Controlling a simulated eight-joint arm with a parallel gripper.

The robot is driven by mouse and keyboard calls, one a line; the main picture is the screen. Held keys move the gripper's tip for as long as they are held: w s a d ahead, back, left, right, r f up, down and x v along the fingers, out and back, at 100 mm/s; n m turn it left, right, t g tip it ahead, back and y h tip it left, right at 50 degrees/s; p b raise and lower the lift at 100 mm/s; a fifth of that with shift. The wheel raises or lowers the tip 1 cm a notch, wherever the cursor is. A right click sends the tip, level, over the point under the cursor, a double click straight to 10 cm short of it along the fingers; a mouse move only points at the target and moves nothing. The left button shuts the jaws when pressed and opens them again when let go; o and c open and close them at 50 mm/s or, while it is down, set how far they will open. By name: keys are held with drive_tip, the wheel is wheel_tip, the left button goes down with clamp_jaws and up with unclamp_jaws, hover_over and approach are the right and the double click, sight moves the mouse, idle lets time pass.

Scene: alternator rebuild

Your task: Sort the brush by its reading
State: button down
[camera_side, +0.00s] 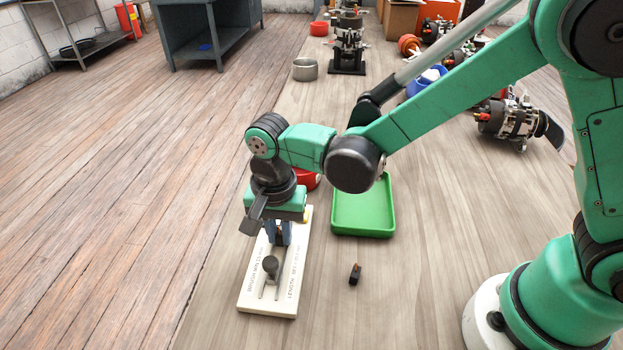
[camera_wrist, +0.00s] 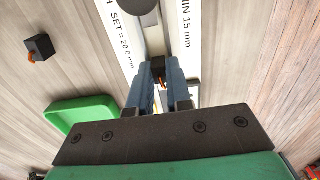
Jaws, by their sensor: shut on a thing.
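My gripper (camera_side: 278,240) points down over the slotted white gauge board (camera_side: 265,306). In the wrist view, its blue fingers (camera_wrist: 159,90) are shut on a small dark brush (camera_wrist: 158,66) at the gauge's central slot. I cannot tell whether the brush touches the slot floor. The gauge board (camera_wrist: 190,38) reads "SET = 20.0 mm" and "MIN 15 mm" there. A grey round knob (camera_side: 271,266) stands on the slot in front of the gripper. A second dark brush (camera_side: 355,273) with an orange-brown lead lies on the table, also in the wrist view (camera_wrist: 39,47).
A green tray (camera_side: 336,222) lies right of the gauge, apparently empty. A red container (camera_side: 312,182) is partly hidden behind my gripper. A metal pot (camera_side: 305,70) and alternator parts (camera_side: 510,120) stand farther back. The table's left edge runs close beside the gauge.

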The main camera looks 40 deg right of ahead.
drive_tip(key=shift+r, duration=2.25)
drive_tip(key=d+r, duration=0.8)
wheel_tip(320, 180, up, 5)
hover_over(362, 216)
wheel_tip(362, 216, down, 19)
drive_tip(key=shift+r, duration=0.1)
drive_tip(key=c, duration=0.8)
unclamp_jaws()
drive_tip(key=shift+f, duration=0.2)
drive_tip(key=shift+c, duration=0.2)
